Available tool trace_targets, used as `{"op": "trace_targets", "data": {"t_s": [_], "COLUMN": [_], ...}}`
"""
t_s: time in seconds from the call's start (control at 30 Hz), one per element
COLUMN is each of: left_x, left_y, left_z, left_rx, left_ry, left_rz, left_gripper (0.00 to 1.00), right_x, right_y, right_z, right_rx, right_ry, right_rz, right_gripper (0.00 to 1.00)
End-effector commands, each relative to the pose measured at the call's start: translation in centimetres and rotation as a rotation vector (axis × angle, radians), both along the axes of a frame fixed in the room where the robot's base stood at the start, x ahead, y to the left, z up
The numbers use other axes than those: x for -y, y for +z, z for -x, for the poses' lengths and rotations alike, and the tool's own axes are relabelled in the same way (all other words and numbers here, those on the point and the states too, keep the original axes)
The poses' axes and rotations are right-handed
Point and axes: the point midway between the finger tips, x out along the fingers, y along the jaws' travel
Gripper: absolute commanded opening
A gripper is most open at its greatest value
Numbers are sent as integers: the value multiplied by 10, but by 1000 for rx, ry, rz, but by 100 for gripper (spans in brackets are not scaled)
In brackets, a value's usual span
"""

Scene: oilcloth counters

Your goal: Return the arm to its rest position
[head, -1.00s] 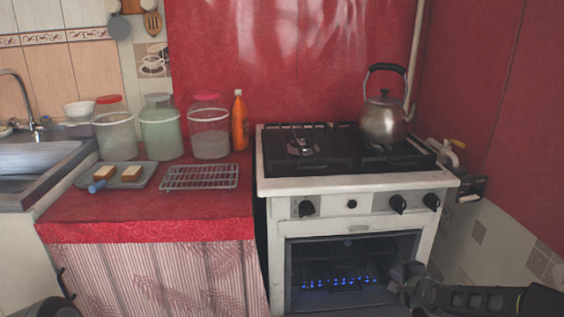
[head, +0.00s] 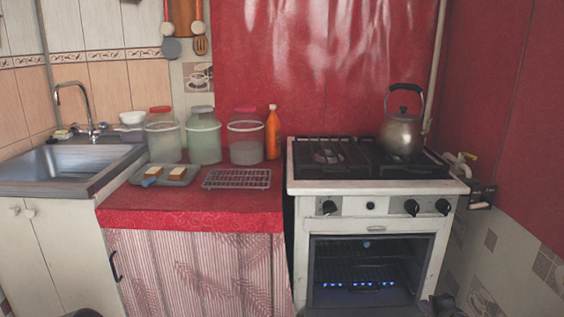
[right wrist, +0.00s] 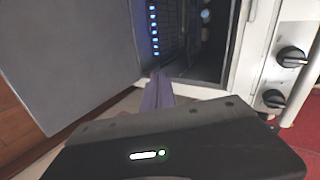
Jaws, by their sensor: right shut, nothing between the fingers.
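My right gripper (head: 445,305) shows only as a small dark piece at the bottom edge of the head view, low in front of the stove's right side. In the right wrist view its purple fingers (right wrist: 157,92) are together, with nothing between them. They point toward the open oven (right wrist: 195,40), which has a row of blue flames. In the head view the oven (head: 368,270) is seen from the front with its inside showing. My left gripper is not in view; only a dark part of me shows at the bottom left edge.
The white stove (head: 375,187) carries a kettle (head: 401,130). The red counter (head: 190,212) to its left holds a wire rack (head: 237,179), a tray (head: 140,175) with bread pieces, jars and an orange bottle (head: 272,133). A large grey panel (right wrist: 65,60) stands close at left in the wrist view.

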Motion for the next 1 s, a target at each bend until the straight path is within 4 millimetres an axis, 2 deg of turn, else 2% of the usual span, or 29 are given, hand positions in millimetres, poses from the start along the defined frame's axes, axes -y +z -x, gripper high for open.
{"op": "trace_targets", "data": {"t_s": [0.1,0.27,0.47,0.57,0.67,0.7,0.8,0.9,1.0], "left_x": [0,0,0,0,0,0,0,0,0], "left_y": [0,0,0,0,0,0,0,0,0], "left_z": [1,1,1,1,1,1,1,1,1], "left_rx": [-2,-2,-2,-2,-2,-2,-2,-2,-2], "left_ry": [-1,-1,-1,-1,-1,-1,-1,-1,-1], "left_rz": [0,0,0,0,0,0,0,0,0], "left_gripper": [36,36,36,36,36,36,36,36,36], "right_x": [-6,-23,-77,-119,-173,-194,-235,-265,-285], "right_y": [-10,-48,-106,-140,-178,-190,-215,-230,-239], "right_z": [8,33,76,111,161,184,240,290,333], "right_rx": [-21,-90,-197,-263,-343,-372,-439,-496,-550], "right_ry": [46,135,310,439,611,682,839,967,1062], "right_rz": [66,157,244,285,322,335,357,367,365], "right_gripper": [0,0,0,0,0,0,0,0,0]}}
